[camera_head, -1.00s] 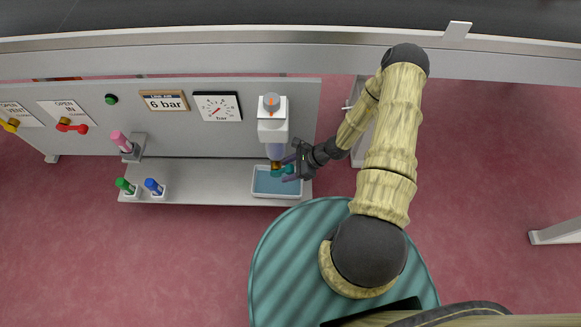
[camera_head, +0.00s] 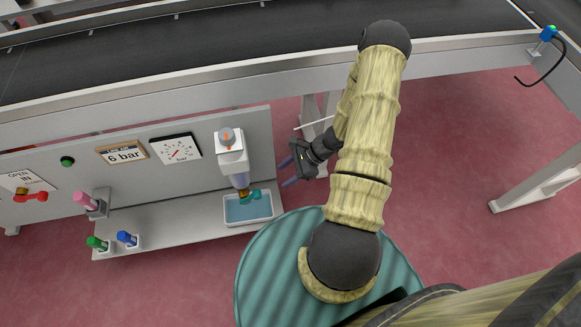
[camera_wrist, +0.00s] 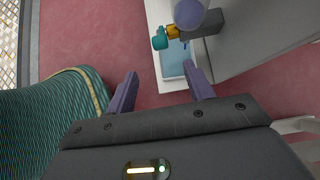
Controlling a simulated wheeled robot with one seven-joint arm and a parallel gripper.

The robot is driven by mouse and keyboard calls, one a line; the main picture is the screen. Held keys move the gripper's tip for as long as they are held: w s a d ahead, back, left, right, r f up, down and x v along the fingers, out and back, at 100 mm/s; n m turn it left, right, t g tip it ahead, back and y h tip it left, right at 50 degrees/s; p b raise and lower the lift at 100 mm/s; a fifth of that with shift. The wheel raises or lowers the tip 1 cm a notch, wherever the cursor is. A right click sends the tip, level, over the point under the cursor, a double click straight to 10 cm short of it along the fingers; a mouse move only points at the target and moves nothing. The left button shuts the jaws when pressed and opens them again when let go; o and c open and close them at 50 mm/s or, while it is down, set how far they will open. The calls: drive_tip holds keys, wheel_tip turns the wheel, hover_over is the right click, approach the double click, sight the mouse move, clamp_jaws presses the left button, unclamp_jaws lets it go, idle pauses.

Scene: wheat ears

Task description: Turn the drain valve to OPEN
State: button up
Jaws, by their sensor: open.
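The drain valve, with a teal handle (camera_head: 251,196) and a brass body, sits under the clear bowl (camera_head: 240,180) of the filter unit (camera_head: 231,150). In the wrist view the teal handle (camera_wrist: 160,41) sticks out to the left of the brass body (camera_wrist: 174,31), under the bowl (camera_wrist: 188,13). My gripper (camera_head: 287,173) is to the right of the valve in the head view, apart from it. Its purple fingers are spread and empty. In the wrist view the gripper (camera_wrist: 160,70) has the handle just beyond its fingertips. No OPEN mark is readable at the valve.
A white tray (camera_head: 226,221) with a blue inside lies below the valve. A conveyor (camera_head: 250,40) runs behind.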

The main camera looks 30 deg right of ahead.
drive_tip(key=shift+v, duration=0.75)
drive_tip(key=c, duration=0.3)
drive_tip(key=shift+r, duration=0.2)
drive_tip(key=c, duration=0.4)
drive_tip(key=a+r+n+g+h, duration=0.1)
drive_tip(key=r+n, duration=0.2)
drive_tip(key=r, duration=0.1)
drive_tip(key=a+r+n+g+h, duration=0.1)
drive_tip(key=r+n, duration=0.2)
drive_tip(key=r, duration=0.2)
drive_tip(key=s+a+r+n+g+h, duration=0.1)
drive_tip(key=r+n+h, duration=0.1)
drive_tip(key=r+n, duration=0.2)
drive_tip(key=shift+s+a+r, duration=0.1)
drive_tip(key=shift+r, duration=0.3)
clamp_jaws()
drive_tip(key=s+a+r+n+t+h, duration=0.1)
drive_tip(key=s+a+r+n+h, duration=0.1)
drive_tip(key=r+n, duration=0.3)
drive_tip(key=s+a+r+n+t+h, duration=0.2)
drive_tip(key=r+n, duration=0.3)
drive_tip(key=r, duration=0.4)
drive_tip(key=shift+r+n+h, duration=0.4)
drive_tip(key=shift+w, duration=0.1)
